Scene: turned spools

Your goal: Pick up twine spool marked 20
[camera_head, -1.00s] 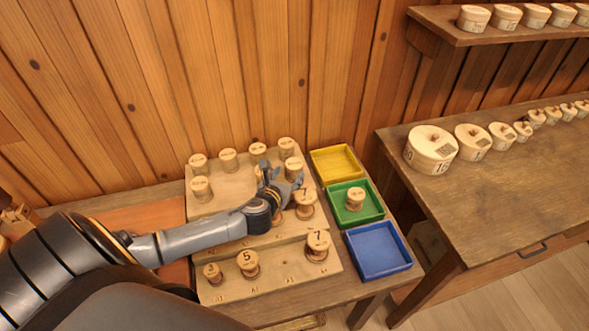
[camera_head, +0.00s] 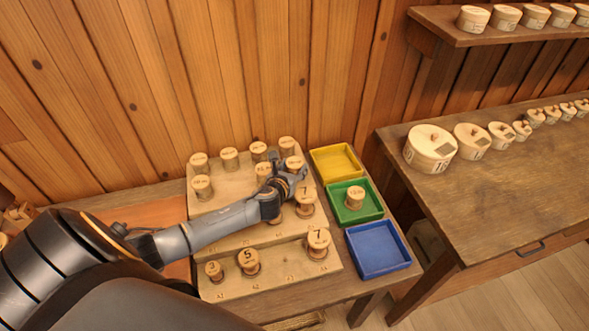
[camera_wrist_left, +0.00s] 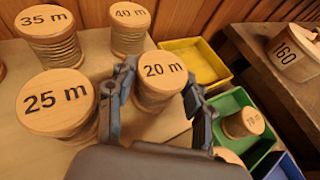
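The twine spool marked 20 m (camera_wrist_left: 162,75) stands upright on the wooden board, between the two fingers of my left gripper (camera_wrist_left: 160,82) in the wrist view. In the head view the spool's pale top (camera_head: 293,161) shows just beyond my left gripper (camera_head: 290,170). The fingers are spread, one on each side of the spool and close to it; firm contact cannot be made out. The gripper hides part of the spool's lower body. My right gripper is not in view.
Spools marked 25 m (camera_wrist_left: 57,102), 35 m (camera_wrist_left: 48,35) and 40 m (camera_wrist_left: 129,25) stand close by. Right of the board are a yellow tray (camera_head: 335,163), a green tray (camera_head: 373,212) holding one spool (camera_head: 355,196), and a blue tray (camera_head: 378,250). A wooden wall rises behind.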

